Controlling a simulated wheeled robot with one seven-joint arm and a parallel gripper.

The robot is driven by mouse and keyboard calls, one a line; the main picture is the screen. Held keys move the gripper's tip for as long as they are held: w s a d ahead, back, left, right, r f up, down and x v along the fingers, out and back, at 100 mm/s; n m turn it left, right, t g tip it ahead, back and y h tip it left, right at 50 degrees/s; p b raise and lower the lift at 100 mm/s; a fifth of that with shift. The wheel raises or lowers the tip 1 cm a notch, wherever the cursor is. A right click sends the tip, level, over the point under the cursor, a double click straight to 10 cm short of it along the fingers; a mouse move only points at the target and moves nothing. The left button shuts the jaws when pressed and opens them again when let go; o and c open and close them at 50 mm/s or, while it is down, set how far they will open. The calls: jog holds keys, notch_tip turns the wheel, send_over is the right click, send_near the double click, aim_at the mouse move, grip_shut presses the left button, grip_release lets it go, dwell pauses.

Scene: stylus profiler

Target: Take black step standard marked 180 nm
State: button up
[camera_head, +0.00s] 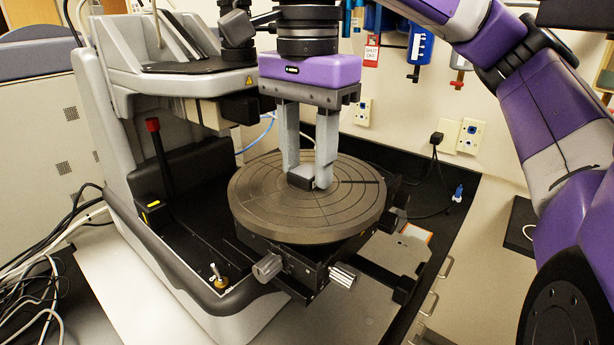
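The right fingertip shows right against the block's right side. The left fingertip is partly hidden behind the block. I cannot tell whether both fingers press on it.
The profiler's grey body (110,140) and its measuring head (219,108) stand close left of my gripper. Knobs (268,267) stick out under the stage. Cables (40,275) lie at the left. A black flat object (520,226) lies at the right.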

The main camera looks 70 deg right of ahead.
aim_at(307, 171)
grip_shut()
notch_tip(307, 171, up, 10)
jog(key=p, duration=0.6)
jog(key=shift+p, duration=0.35)
grip_release()
grip_shut()
dwell(0.6)
